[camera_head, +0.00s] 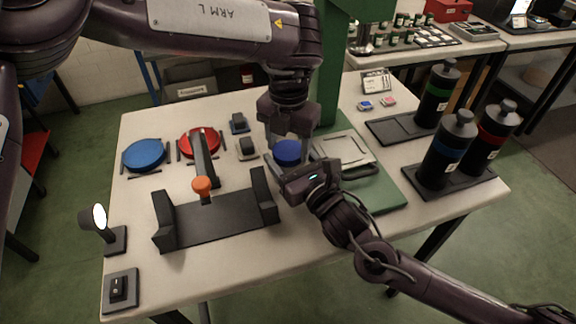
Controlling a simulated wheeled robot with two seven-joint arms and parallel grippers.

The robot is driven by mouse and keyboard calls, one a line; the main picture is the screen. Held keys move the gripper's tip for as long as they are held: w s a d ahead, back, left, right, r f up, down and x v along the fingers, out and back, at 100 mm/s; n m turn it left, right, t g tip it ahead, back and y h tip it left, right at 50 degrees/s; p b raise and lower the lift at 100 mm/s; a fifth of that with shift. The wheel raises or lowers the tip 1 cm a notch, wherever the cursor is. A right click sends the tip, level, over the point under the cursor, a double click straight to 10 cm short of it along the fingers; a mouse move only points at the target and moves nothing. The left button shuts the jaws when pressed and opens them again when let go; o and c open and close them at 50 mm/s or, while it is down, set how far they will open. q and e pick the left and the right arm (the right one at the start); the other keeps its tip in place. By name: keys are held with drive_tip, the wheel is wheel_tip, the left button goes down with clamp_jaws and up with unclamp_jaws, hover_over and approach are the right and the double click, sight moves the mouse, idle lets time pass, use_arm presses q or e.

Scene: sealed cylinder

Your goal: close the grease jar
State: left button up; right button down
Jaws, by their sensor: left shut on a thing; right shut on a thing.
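A round blue lid-like top (287,152) shows near the table's middle, at the left edge of the green base plate. My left gripper (288,138) reaches down from above, with its fingers at the sides of this blue top, and is shut on it. My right gripper (288,176) comes in from the lower right, low over the table, and is shut on what appears to be the grease jar's body just below the blue top. The jar's body is mostly hidden by the grippers, so I cannot tell how the lid sits on it.
A blue disc (145,153) and a red disc (200,141) lie at the left back. A black cradle (217,217) and an orange-knobbed lever (203,170) stand in front. Black bottles (448,147) stand on trays at right. A lamp (113,238) and switch (119,289) are front left.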

sight(296, 165)
use_arm(q)
drive_tip(key=o, duration=1.1)
drive_tip(key=shift+o, duration=0.2)
drive_tip(key=shift+r, duration=0.1)
wheel_tip(296, 165, up, 12)
use_arm(e)
drive_tip(key=shift+c, duration=1.2)
unclamp_jaws()
drive_tip(key=shift+s+d+f, duration=0.15)
drive_tip(key=shift+s+d, duration=0.1)
drive_tip(key=shift+s, duration=0.2)
drive_tip(key=v, duration=0.5)
drive_tip(key=shift+s+d+b, duration=0.2)
drive_tip(key=shift+s+b, duration=0.1)
use_arm(q)
drive_tip(key=shift+f, duration=0.45)
use_arm(e)
drive_tip(key=shift+s+d, duration=0.35)
drive_tip(key=shift+s, duration=0.05)
